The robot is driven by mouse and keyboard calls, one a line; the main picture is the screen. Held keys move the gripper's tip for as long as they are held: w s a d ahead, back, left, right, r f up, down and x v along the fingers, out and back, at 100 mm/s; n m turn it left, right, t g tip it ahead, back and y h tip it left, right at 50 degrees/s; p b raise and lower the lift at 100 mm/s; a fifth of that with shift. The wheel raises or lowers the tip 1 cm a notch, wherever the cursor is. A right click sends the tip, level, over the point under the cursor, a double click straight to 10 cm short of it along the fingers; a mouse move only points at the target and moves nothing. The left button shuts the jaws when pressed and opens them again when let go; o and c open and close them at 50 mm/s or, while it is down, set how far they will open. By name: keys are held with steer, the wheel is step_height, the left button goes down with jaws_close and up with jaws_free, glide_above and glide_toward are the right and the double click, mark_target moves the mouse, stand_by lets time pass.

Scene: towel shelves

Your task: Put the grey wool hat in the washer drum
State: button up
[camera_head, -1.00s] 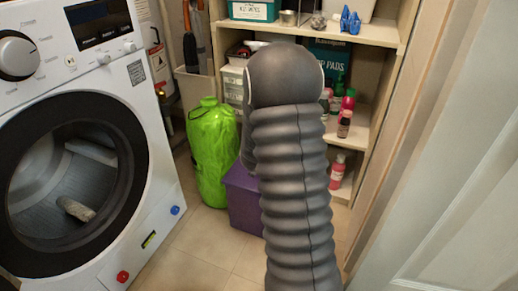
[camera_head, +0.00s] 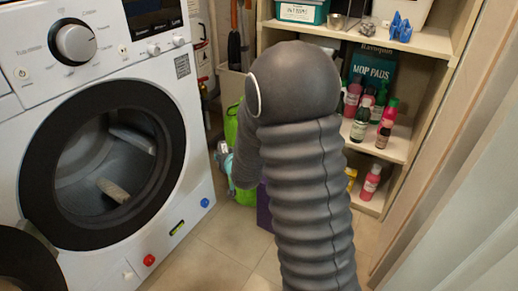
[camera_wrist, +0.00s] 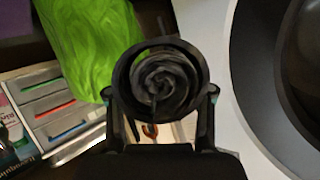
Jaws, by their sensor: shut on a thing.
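A dark grey, swirled, round bundle that looks like the grey wool hat (camera_wrist: 165,80) is between the fingers of my gripper (camera_wrist: 162,92) in the wrist view. My gripper is shut on it, with a dark rim around the bundle. The white washer (camera_head: 185,110) stands at the left in the head view. Its round opening shows the grey drum (camera_head: 90,155), with a small pale thing inside. In the wrist view the washer's dark ring (camera_wrist: 244,70) is to the right of the hat, apart from it. My arm hides most of the gripper in the head view.
A green bag (camera_wrist: 85,50) is behind my gripper, beside a drawer unit or box (camera_wrist: 55,105). Shelves (camera_head: 425,40) with bottles stand behind my arm. A dark round door edge (camera_head: 30,262) shows at lower left. Tiled floor (camera_head: 225,250) is clear before the washer.

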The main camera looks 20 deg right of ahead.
steer(key=s+a+f+n+g+y, duration=0.1)
steer(key=s+a+n+y, duration=0.3)
steer(key=a, duration=0.5)
steer(key=s+a+f+n+g+y, duration=0.1)
steer(key=s+a+n+g+y, duration=0.2)
steer(key=a, duration=0.7)
steer(key=s+n+y, duration=0.2)
steer(key=s, duration=0.2)
steer(key=shift+s+a+f, duration=0.15)
steer(key=shift+s+f, duration=0.05)
steer(key=w+a, duration=0.4)
steer(key=w, duration=0.1)
steer(key=w+a+p, duration=0.1)
steer(key=w+a, duration=0.3)
steer(key=w, duration=0.1)
steer(key=w+a+p, duration=0.1)
steer(key=w+a, duration=0.3)
steer(key=w, duration=0.2)
steer(key=shift+a, duration=0.15)
steer(key=shift+w+a+p, duration=1)
steer(key=shift+w+a, duration=0.3)
steer(key=shift+w, duration=0.4)
steer(key=shift+w+a+p, duration=0.95)
steer(key=shift+w+a, duration=0.4)
steer(key=shift+w, duration=0.35)
steer(key=shift+w+a+p, duration=1)
steer(key=shift+w+a, duration=0.3)
steer(key=shift+w, duration=0.4)
steer(key=o, duration=1.2)
steer(key=shift+o, duration=0.2)
